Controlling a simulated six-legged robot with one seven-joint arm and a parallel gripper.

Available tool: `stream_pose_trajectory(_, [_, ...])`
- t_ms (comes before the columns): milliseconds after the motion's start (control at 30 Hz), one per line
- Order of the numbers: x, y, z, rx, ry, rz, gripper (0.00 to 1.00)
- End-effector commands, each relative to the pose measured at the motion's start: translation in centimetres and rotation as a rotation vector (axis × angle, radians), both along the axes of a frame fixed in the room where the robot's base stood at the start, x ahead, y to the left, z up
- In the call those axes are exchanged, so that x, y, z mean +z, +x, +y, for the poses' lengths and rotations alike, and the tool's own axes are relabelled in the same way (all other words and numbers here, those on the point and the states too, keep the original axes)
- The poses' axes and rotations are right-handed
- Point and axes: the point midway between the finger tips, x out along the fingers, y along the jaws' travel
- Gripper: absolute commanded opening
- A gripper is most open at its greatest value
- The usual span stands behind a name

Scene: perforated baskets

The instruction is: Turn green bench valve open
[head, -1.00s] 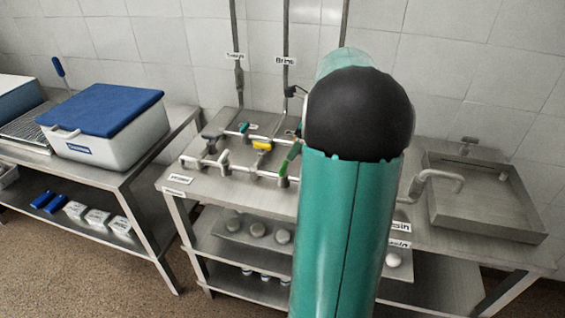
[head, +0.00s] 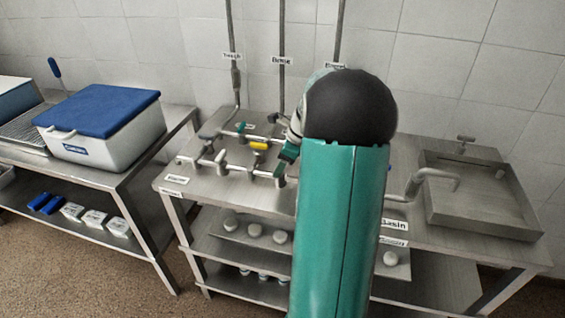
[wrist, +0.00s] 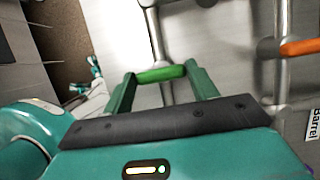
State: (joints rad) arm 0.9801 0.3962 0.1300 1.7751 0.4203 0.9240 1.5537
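The green valve handle (wrist: 160,74) shows in the wrist view as a short bar on a grey metal pipe. My gripper (wrist: 161,80) has its two fingers apart, one near each end of the handle. Whether either finger touches the handle, I cannot tell. In the head view my gripper (head: 283,163) is down at the front right of the bench pipework, and it mostly hides the green handle there. My upper arm covers part of the bench behind it.
A yellow valve handle (head: 259,146) and a teal one (head: 241,128) sit on the pipework to the left. An orange handle (wrist: 299,47) is to the right in the wrist view. A metal basin (head: 485,200) stands right, a blue-lidded box (head: 100,135) left.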

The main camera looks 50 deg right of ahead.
Motion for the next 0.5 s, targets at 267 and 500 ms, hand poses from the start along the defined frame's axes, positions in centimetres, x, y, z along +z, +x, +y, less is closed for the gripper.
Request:
stream_pose_trajectory(267, [0.03,0.0,-0.01,0.004,0.0,0.0,0.35])
stream_pose_trajectory(500, [0.03,0.09,-0.02,0.064,0.0,0.0,0.35])
